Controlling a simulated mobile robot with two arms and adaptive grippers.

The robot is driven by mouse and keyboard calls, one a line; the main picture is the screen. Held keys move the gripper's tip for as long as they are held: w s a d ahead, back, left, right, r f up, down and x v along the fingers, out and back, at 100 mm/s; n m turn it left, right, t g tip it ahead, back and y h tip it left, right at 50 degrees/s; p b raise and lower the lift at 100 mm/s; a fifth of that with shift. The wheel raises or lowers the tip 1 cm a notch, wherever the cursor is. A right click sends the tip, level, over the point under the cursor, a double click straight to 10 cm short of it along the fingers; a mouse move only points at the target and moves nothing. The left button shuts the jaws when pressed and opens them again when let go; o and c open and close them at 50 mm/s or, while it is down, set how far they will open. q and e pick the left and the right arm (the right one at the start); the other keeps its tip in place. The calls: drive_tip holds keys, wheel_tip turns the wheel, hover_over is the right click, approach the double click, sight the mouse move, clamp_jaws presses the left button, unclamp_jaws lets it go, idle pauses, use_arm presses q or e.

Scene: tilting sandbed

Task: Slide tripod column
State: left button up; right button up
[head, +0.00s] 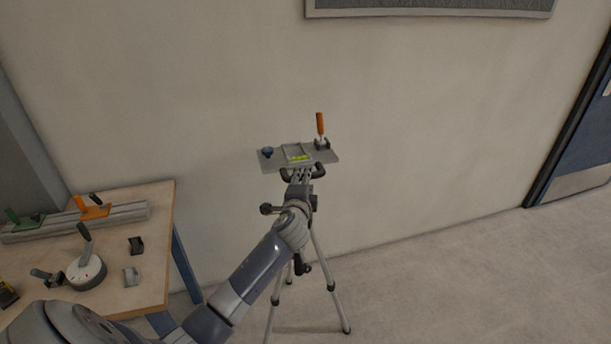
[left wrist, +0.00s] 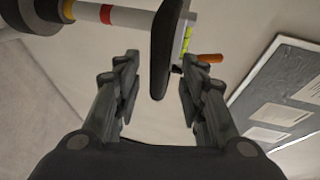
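The tripod (head: 345,310) stands on the floor near the wall, its silver legs spread. A grey top plate (head: 272,163) on it carries a green level vial (head: 299,157), a blue knob (head: 267,152) and an orange-handled clamp (head: 320,124). My left arm reaches to the tripod just below the plate, and its wrist hides much of the column. In the left wrist view my left gripper (left wrist: 160,64) is open. A black part (left wrist: 161,60) lies between its fingers in the picture; contact cannot be told. A pale column with red and yellow bands (left wrist: 106,14) runs beside it. My right gripper is out of view.
A wooden table (head: 155,245) stands at the left with a metal rail (head: 125,212), a round dial device (head: 86,272) and small brackets on it. A wall lies behind the tripod. The floor at the right is clear up to a blue door (head: 585,140).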

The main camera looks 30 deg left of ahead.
use_arm(q)
drive_tip(key=shift+x, duration=1.6)
clamp_jaws()
